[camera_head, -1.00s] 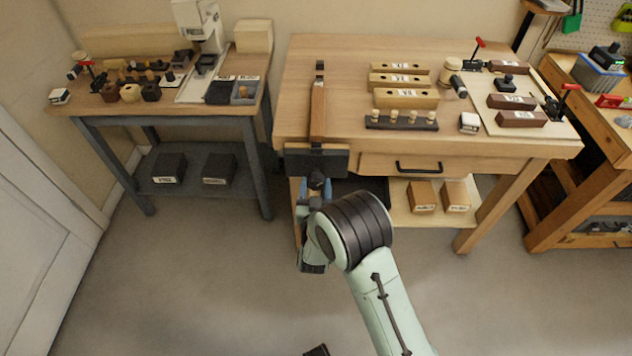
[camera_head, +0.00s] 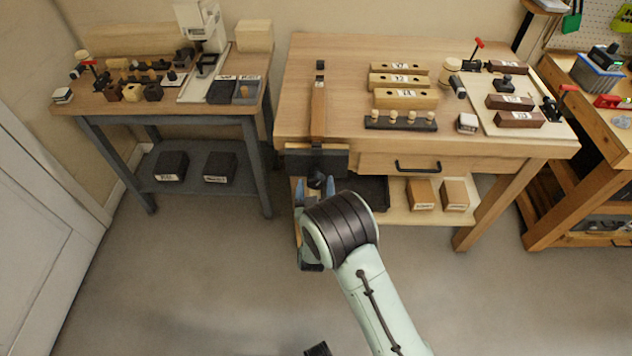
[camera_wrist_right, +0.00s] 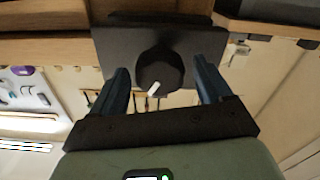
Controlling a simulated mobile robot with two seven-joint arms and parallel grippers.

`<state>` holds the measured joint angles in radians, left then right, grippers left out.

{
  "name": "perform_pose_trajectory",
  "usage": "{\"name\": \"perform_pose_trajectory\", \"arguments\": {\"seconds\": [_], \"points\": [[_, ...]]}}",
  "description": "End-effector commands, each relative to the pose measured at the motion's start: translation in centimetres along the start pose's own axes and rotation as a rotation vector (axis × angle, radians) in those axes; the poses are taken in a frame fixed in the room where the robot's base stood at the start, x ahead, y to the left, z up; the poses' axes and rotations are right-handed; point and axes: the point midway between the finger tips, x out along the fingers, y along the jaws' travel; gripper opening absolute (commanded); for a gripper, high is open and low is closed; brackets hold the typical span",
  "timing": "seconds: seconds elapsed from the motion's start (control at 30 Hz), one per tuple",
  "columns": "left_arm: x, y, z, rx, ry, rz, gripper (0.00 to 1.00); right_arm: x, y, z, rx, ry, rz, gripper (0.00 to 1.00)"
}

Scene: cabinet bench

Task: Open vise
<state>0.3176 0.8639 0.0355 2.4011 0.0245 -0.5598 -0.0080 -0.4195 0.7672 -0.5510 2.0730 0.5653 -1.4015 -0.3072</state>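The vise shows as a dark front jaw (camera_head: 303,163) at the bench's front left edge. In the right wrist view its dark plate (camera_wrist_right: 115,48) fills the upper middle. A round dark knob (camera_wrist_right: 160,68) with a white mark stands out from the plate. My right gripper (camera_head: 316,187) is in front of the jaw, partly hidden by my wrist. Its two blue fingers (camera_wrist_right: 165,85) are apart, on either side of the knob, with a visible gap on each side.
A wooden strip (camera_head: 318,110) lies on the bench top (camera_head: 345,75) behind the jaw. A drawer with a black handle (camera_head: 418,167) is to the right. A lower shelf (camera_head: 402,212) holds boxes. A grey side table (camera_head: 250,150) stands left. Open floor lies in front.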

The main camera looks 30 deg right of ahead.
Motion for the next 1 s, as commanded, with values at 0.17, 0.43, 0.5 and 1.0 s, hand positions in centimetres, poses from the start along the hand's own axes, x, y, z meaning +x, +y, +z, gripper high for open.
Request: {"name": "perform_pose_trajectory", "arguments": {"seconds": [0.17,0.43,0.5,1.0], "points": [[0.0,0.0,0.0,0.0,0.0,0.0,0.78,0.0,0.0,0.0,0.001,0.0,0.0,0.78],[0.0,0.0,0.0,0.0,0.0,0.0,0.78,-1.0,0.0,0.0,0.001,-0.001,0.0,0.78],[0.0,0.0,0.0,0.0,0.0,0.0,0.78,-1.6,0.0,0.0,0.001,-0.001,0.0,0.78],[0.1,-0.1,0.0,0.0,0.0,0.0,0.78,-5.6,-0.1,0.0,0.003,0.0,-0.001,0.78]]}}
